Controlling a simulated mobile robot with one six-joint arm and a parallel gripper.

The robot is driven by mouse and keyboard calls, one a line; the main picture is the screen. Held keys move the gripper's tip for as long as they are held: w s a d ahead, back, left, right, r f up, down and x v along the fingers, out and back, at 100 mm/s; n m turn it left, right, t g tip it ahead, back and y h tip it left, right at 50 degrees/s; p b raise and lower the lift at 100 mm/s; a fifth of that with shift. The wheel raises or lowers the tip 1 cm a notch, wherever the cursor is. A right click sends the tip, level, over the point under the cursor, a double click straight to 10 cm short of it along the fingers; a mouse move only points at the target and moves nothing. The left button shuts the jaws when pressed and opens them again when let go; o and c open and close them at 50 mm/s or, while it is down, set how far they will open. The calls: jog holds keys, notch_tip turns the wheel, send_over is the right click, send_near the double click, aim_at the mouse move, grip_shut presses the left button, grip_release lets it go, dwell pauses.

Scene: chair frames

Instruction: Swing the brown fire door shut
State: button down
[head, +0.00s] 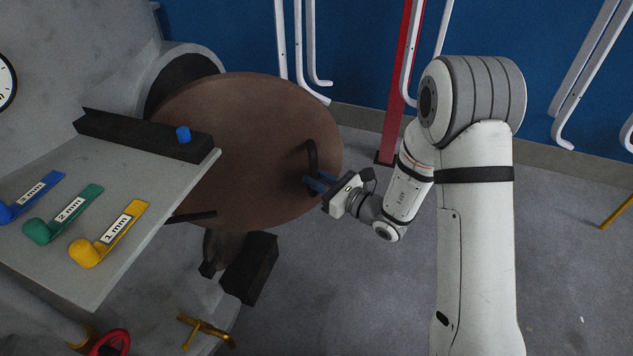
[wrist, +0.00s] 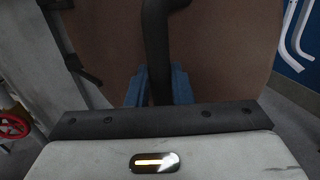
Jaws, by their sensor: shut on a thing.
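The brown fire door (head: 235,130) is a large round disc in the head view. It stands open, swung out from the round dark opening (head: 180,75) of a grey boiler-like body behind it. A dark curved handle (head: 312,155) sticks out near the door's right edge. My gripper (head: 318,184) is at this handle, its blue fingers shut on it. In the wrist view the dark handle (wrist: 156,50) runs upright between the blue fingers (wrist: 158,84), with the brown door face (wrist: 215,50) behind. The handle's lower end is hidden by my gripper.
A grey shelf (head: 150,165) with blue, green and yellow labelled tools and a black bar stands at left. A red post (head: 395,90) and white chair frames on the blue wall stand behind. A red handwheel (head: 110,342) is at lower left.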

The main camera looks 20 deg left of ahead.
jog(key=w+a+b, duration=0.1)
jog(key=w+a, duration=0.2)
jog(key=w, duration=0.3)
jog(key=shift+w, duration=0.35)
jog(key=c, duration=1.2)
grip_release()
jog(key=shift+d, duration=0.1)
